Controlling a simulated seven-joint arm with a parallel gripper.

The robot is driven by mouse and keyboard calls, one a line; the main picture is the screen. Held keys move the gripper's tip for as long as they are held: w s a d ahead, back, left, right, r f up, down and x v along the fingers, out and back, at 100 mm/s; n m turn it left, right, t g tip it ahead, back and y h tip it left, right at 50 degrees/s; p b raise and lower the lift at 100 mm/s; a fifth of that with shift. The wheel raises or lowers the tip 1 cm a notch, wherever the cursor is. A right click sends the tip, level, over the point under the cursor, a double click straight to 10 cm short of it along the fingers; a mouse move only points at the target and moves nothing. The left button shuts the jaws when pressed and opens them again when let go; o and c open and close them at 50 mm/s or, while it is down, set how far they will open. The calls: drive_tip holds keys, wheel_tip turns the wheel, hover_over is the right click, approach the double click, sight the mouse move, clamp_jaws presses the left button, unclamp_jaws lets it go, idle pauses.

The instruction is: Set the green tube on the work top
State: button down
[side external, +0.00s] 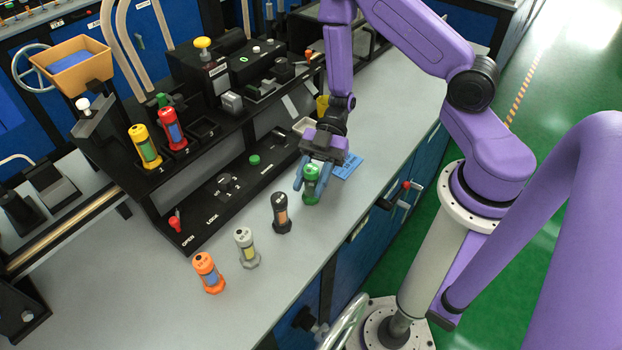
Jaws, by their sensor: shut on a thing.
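The green tube (311,184) stands upright at the right end of a row of tubes, on or just above the grey work top (300,258). I cannot tell whether its base touches the surface. My gripper (312,182) points down over it and is shut on its upper part, with a finger on each side. The fingers hide part of the tube's sides.
A black tube (281,213), a grey tube (246,248) and an orange tube (208,272) stand to the left. A yellow tube (145,146) and a red tube (172,129) sit in the black machine (110,158).

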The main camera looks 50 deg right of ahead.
drive_tip(key=shift+f, duration=0.1)
drive_tip(key=c, duration=0.7)
unclamp_jaws()
